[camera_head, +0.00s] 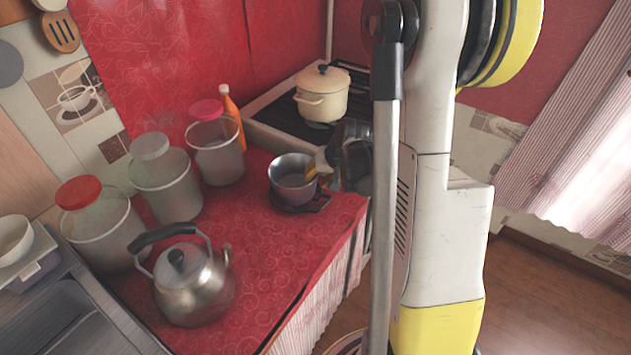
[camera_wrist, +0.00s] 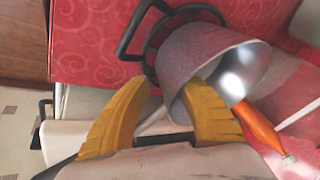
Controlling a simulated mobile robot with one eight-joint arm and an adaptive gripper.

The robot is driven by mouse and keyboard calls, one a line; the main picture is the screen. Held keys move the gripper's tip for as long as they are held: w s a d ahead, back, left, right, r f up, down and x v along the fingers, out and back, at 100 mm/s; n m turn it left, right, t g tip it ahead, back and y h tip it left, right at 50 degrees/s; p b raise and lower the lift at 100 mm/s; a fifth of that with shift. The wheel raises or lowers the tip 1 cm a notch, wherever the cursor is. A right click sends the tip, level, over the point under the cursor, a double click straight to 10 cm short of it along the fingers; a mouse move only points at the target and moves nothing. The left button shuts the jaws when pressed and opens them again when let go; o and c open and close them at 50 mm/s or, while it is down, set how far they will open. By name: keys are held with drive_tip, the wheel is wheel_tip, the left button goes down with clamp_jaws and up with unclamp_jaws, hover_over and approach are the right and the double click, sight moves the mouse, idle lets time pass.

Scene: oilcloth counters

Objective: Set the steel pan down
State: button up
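The steel pan (camera_head: 291,179) is upright over a dark iron trivet (camera_head: 318,205) at the right end of the red counter. I cannot tell any gap between pan and trivet. In the wrist view the pan (camera_wrist: 195,55) appears tilted by the camera angle, with the trivet (camera_wrist: 155,30) behind it. My gripper (camera_wrist: 168,88) has its two yellow fingers spread apart beside the pan. One finger overlaps the pan's rim, and a pale strip, perhaps the pan's handle, runs between them without visible finger contact. In the head view my gripper (camera_head: 320,165) is partly hidden by the arm.
A cream pot (camera_head: 321,96) stands on the stove (camera_head: 270,118) behind. An orange bottle (camera_head: 232,108) and several lidded jars (camera_head: 166,182) line the wall. A kettle (camera_head: 188,285) stands at the front left. Red cloth is clear between kettle and pan.

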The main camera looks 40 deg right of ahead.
drive_tip(key=p+v, duration=0.4)
drive_tip(key=v, duration=0.6)
drive_tip(key=s+a+r+n, duration=0.2)
drive_tip(key=s+a+r, duration=0.1)
drive_tip(key=a, duration=0.4)
drive_tip(key=s+a+r+n+t, duration=0.1)
drive_tip(key=s+a+r+n, duration=0.1)
drive_tip(key=s+a+r, duration=0.2)
drive_tip(key=s+a+r+n, duration=0.2)
drive_tip(key=s+a+r, duration=0.2)
drive_tip(key=a, duration=0.6)
wheel_tip(320, 180, up, 3)
drive_tip(key=shift+a+f+t, duration=0.2)
drive_tip(key=shift+a+t, duration=0.1)
drive_tip(key=shift+w, duration=0.1)
